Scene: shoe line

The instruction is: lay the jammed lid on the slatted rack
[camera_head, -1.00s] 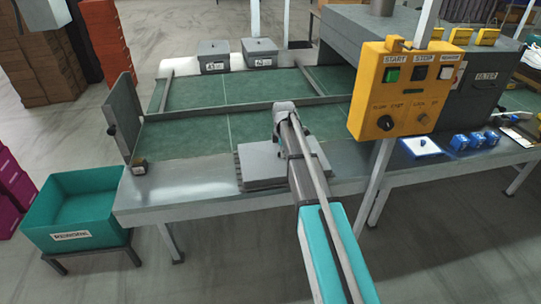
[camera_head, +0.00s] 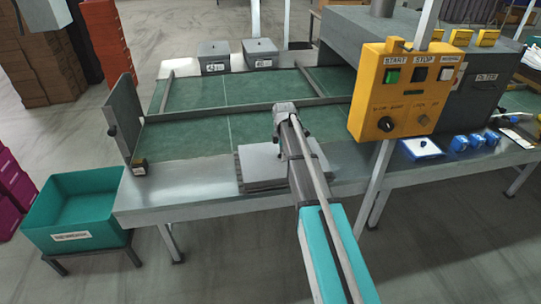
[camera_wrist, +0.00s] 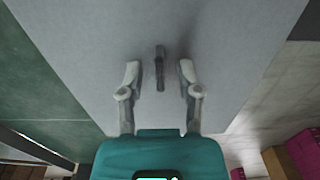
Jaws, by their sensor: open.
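A flat light-grey lid (camera_head: 258,159) lies level on the slatted rack (camera_head: 240,179) at the table's front edge; the rack's ridged edge shows at the left and my arm hides the lid's right part. In the wrist view the grey lid (camera_wrist: 110,60) fills most of the picture, with a small dark handle (camera_wrist: 160,68) standing up from it. My gripper (camera_wrist: 159,76) is open, one finger on each side of the handle, with a gap on both sides. The fingertips are hidden in the head view.
A green belt (camera_head: 190,142) with metal rails runs behind the rack. A grey upright panel (camera_head: 122,115) stands at its left end. A yellow control box (camera_head: 407,90) on a post is to the right. A teal bin (camera_head: 110,195) stands at the lower left.

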